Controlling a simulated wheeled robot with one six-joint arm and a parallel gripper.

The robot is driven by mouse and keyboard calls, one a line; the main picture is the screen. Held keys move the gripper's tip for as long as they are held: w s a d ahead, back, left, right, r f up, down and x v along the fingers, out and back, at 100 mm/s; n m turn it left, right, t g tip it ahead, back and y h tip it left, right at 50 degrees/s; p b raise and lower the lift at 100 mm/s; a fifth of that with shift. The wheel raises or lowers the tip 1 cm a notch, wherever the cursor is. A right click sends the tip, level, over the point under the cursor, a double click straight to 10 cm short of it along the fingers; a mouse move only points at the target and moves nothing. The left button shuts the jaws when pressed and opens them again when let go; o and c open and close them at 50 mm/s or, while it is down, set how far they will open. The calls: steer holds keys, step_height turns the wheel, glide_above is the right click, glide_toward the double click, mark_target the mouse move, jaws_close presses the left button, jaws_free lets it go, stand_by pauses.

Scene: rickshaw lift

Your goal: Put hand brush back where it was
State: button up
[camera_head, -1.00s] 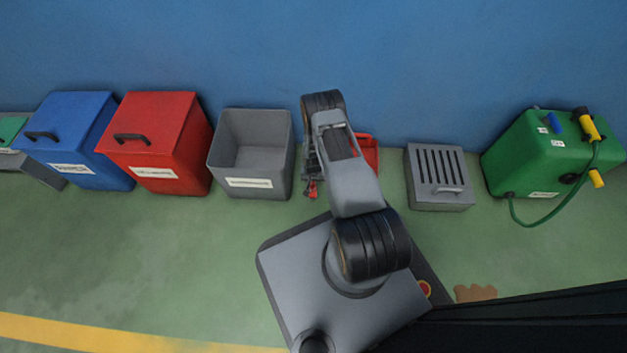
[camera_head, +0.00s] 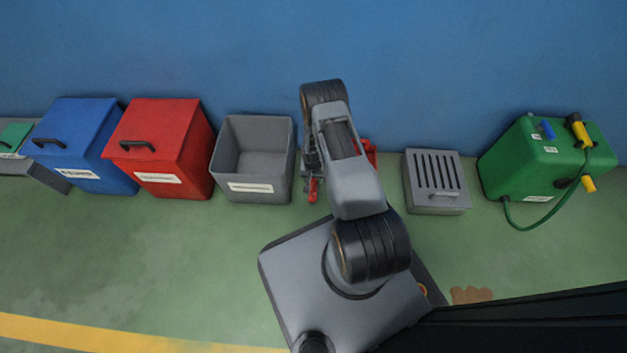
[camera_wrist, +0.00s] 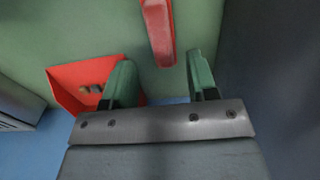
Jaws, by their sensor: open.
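The hand brush is most likely the red, bar-shaped handle (camera_wrist: 158,28) at the top middle of the wrist view. It also shows as a small red piece (camera_head: 313,189) beside the grey bin in the head view. My gripper (camera_wrist: 160,72) is open, its two green fingers apart. The handle's near end lies between the fingertips in the picture; I cannot tell whether they touch it or how high they are. The brush's far end is out of the wrist view. In the head view my arm hides most of my gripper.
A red open container (camera_wrist: 68,92) with small brownish bits lies left of my gripper; my arm mostly hides it in the head view. An open grey bin (camera_head: 222,165) stands close by. Red bin (camera_head: 165,135), blue bin (camera_head: 80,135), slotted grey box (camera_head: 437,180) and green tank (camera_head: 530,165) line the wall.

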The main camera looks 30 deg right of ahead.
step_height(320, 180, up, 5)
steer(key=p, duration=0.2)
step_height(320, 180, up, 12)
steer(key=n, duration=0.1)
glide_above(313, 184)
steer(key=w+a, duration=0.1)
steer(key=w, duration=0.2)
steer(key=s+a+r+n+t, duration=0.1)
steer(key=a+r, duration=0.1)
steer(key=r, duration=0.6)
steer(key=s+a+r+n, duration=0.1)
steer(key=r, duration=0.8)
steer(key=s+a+r+n, duration=0.1)
steer(key=s+a+r, duration=0.1)
steer(key=s+r, duration=0.6)
steer(key=s+a+r+n+t, duration=0.1)
steer(key=s+a+r, duration=0.2)
steer(key=s+r, duration=0.5)
steer(key=shift+s+r+n+t, duration=0.15)
steer(key=shift+s+n+t, duration=0.15)
steer(key=shift+n, duration=0.1)
steer(key=shift+r, duration=0.1)
